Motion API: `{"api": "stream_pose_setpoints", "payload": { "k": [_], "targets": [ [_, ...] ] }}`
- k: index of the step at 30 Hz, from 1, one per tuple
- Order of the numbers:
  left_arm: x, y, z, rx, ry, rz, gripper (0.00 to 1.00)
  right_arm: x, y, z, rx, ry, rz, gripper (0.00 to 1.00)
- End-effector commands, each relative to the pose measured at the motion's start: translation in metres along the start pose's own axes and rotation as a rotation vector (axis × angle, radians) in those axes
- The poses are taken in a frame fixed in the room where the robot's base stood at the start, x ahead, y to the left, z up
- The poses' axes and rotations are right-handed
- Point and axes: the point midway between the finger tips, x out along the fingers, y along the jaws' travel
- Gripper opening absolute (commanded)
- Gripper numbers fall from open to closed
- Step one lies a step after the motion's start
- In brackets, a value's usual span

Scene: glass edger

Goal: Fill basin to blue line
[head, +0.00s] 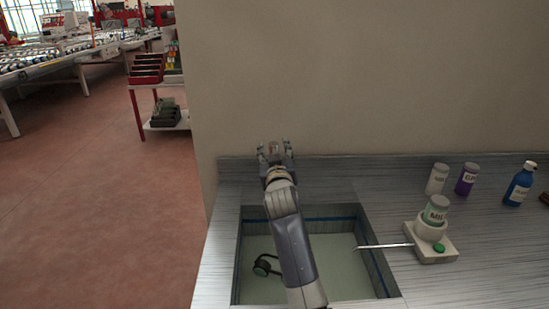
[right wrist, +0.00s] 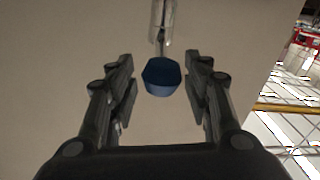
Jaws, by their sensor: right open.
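The basin (head: 345,280) is a rectangular sink sunk in the counter, with a pale floor or liquid surface; I cannot tell which. A blue line (head: 338,218) runs along its inner wall near the top. My right arm reaches across the basin. My right gripper (head: 274,152) is open near the wall behind it, and also shows in the right wrist view (right wrist: 160,85). A blue knob (right wrist: 161,77) appears between its open fingers, with gaps on both sides. A grey pipe-like part (right wrist: 162,25) is beyond the knob. My left gripper is out of view.
A dark looped object (head: 264,266) is in the basin. Right of it, a white stand (head: 436,248) with a green-labelled bottle (head: 436,210) has a thin rod reaching over the basin. White, purple and blue bottles (head: 519,186) stand behind. Open floor lies left.

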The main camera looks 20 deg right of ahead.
Motion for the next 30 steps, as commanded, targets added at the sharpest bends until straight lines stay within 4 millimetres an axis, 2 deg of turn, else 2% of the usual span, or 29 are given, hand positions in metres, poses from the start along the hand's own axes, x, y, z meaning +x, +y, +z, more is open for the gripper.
{"api": "stream_pose_setpoints", "payload": {
  "k": [1, 6, 12, 17, 30],
  "targets": [
    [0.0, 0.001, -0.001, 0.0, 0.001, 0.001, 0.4, 0.0, 0.003, -0.014, 0.001, 0.007, 0.002, 0.46],
    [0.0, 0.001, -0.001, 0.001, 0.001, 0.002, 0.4, 0.0, 0.009, -0.046, 0.002, 0.006, 0.002, 0.46],
    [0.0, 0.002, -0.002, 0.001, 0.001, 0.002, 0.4, 0.0, 0.013, -0.072, 0.001, 0.003, 0.0, 0.46],
    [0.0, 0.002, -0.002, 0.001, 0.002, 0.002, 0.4, 0.0, 0.015, -0.079, 0.0, 0.002, -0.001, 0.46],
    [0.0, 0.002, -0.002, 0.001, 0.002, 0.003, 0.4, 0.0, 0.015, -0.078, 0.0, 0.001, -0.001, 0.46]
  ]
}}
